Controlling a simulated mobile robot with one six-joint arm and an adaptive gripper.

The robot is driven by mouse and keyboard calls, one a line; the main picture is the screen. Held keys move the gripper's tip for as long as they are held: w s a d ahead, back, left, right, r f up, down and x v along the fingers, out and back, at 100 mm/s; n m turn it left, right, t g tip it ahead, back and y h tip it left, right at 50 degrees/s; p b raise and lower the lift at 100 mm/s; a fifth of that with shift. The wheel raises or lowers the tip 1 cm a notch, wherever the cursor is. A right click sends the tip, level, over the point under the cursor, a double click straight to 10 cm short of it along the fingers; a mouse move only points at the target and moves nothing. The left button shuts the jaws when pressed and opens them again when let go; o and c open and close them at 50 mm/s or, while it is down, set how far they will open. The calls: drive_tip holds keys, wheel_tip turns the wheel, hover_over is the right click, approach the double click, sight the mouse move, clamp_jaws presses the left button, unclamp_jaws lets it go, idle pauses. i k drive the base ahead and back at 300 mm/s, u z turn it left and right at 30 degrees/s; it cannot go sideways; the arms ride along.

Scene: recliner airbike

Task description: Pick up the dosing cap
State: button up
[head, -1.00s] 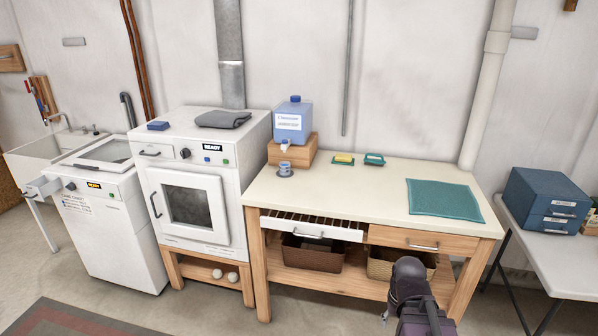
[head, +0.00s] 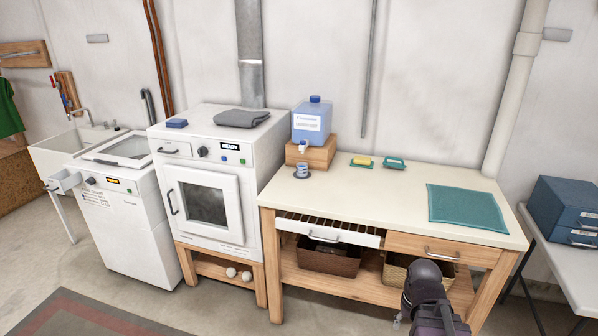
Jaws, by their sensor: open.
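A small blue and white cup (head: 302,170), which looks like the dosing cap, sits on a round grey-blue coaster (head: 302,176) at the left end of the workbench. It is below the spout of a blue detergent container (head: 312,122) that stands on a wooden block (head: 318,156). Part of my dark arm shows at the lower right, in front of the bench and well away from the cup. I cannot make out my gripper's fingers.
The cream benchtop (head: 375,190) is clear in the middle. A yellow sponge (head: 364,161), a teal dish (head: 394,163) and a teal mat (head: 466,207) lie on it. A slatted drawer (head: 328,230) sticks out in front. A white dryer (head: 209,190) stands left.

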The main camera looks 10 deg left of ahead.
sight(302, 170)
drive_tip(key=i, duration=0.9)
drive_tip(key=z, duration=0.05)
